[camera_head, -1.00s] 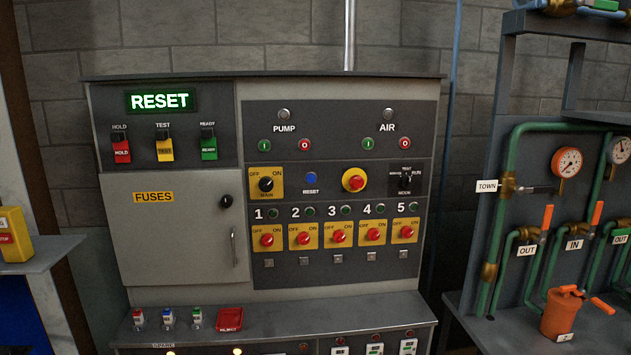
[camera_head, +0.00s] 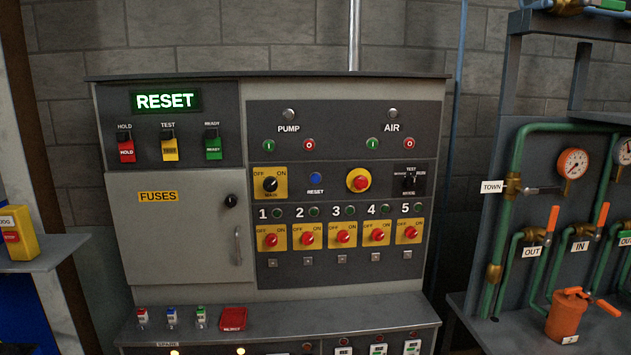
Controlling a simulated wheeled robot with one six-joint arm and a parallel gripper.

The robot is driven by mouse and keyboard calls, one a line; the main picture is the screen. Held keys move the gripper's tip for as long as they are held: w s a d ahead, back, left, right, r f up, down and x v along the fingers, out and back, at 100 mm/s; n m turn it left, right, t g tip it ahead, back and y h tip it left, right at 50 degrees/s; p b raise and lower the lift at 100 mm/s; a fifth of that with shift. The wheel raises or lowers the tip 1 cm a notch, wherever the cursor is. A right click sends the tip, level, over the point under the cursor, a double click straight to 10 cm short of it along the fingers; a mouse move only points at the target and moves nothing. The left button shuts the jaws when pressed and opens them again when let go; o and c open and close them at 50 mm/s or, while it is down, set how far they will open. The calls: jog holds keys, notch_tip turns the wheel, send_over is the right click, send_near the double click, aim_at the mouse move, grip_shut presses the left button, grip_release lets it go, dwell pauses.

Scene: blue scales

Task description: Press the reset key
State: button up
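The reset key is a round blue button (camera_head: 315,179) with a RESET label under it. It sits on the dark panel between the yellow main OFF/ON switch (camera_head: 270,183) and the red stop button on a yellow disc (camera_head: 358,180). A green lit display (camera_head: 165,101) at the upper left of the cabinet reads RESET. My gripper is not in view, and nothing covers the blue button.
The grey fuses door (camera_head: 180,235) is shut. Several red numbered knobs (camera_head: 342,236) sit below the button. A ledge with small fuses and a red box (camera_head: 233,319) juts out underneath. A pipe rack with an orange pump (camera_head: 567,313) stands at right.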

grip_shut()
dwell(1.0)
